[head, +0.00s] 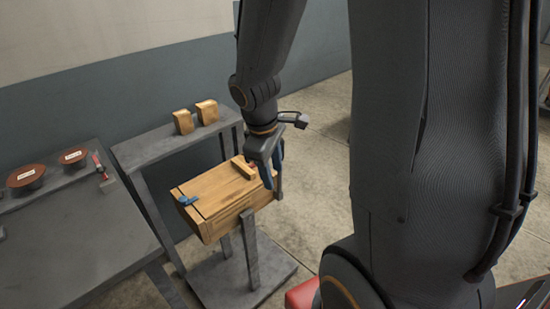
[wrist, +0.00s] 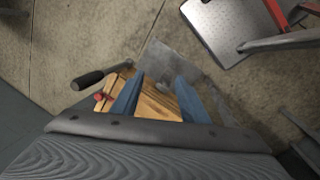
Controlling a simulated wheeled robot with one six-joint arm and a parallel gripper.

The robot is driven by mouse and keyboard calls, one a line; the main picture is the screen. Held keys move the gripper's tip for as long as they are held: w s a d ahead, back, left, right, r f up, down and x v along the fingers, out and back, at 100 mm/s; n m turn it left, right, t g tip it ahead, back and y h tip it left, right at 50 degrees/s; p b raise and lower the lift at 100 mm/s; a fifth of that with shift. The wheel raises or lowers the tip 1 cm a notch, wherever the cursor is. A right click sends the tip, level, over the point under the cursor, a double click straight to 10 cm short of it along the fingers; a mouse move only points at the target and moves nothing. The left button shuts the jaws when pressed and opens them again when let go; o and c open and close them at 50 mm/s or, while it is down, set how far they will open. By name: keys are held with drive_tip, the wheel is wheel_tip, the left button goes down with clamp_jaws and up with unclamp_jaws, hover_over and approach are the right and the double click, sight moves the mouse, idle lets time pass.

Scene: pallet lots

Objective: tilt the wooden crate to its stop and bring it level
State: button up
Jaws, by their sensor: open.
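The wooden crate (head: 222,198) hangs between the upright posts of a grey stand, with a closed plank lid and a blue clip (head: 187,200) at its left end. I cannot tell whether it is exactly level. My gripper (head: 273,180) is at the crate's right end, partly in front of it. In the wrist view its two blue fingers (wrist: 159,78) stand apart, with the crate's wood (wrist: 155,103) showing between and below them. A black-gripped handle (wrist: 88,80) on a metal rod and a small red part (wrist: 98,97) show left of the fingers. Contact is unclear.
The stand's grey base plate (head: 270,272) lies on the floor below. A grey shelf (head: 160,148) behind holds two wooden blocks (head: 194,117). Open floor lies right of the stand.

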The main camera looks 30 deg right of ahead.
drive_tip(key=w+d+r+n+t+h+p, duration=0.1)
drive_tip(key=w+d+r+n+p, duration=0.1)
drive_tip(key=w+d+n+p, duration=0.6)
drive_tip(key=w+d+f+n, duration=0.1)
drive_tip(key=w+f+n, duration=0.1)
drive_tip(key=f+n, duration=0.1)
drive_tip(key=w+f+n+t+b, duration=0.1)
drive_tip(key=w+f+n, duration=0.1)
drive_tip(key=f+n, duration=0.2)
drive_tip(key=w+d+f+n+b, duration=0.1)
drive_tip(key=w+f+n, duration=0.1)
drive_tip(key=f+n, duration=0.1)
drive_tip(key=shift+w+d+f, duration=0.25)
drive_tip(key=shift+d+f, duration=0.05)
drive_tip(key=shift+f, duration=0.35)
clamp_jaws()
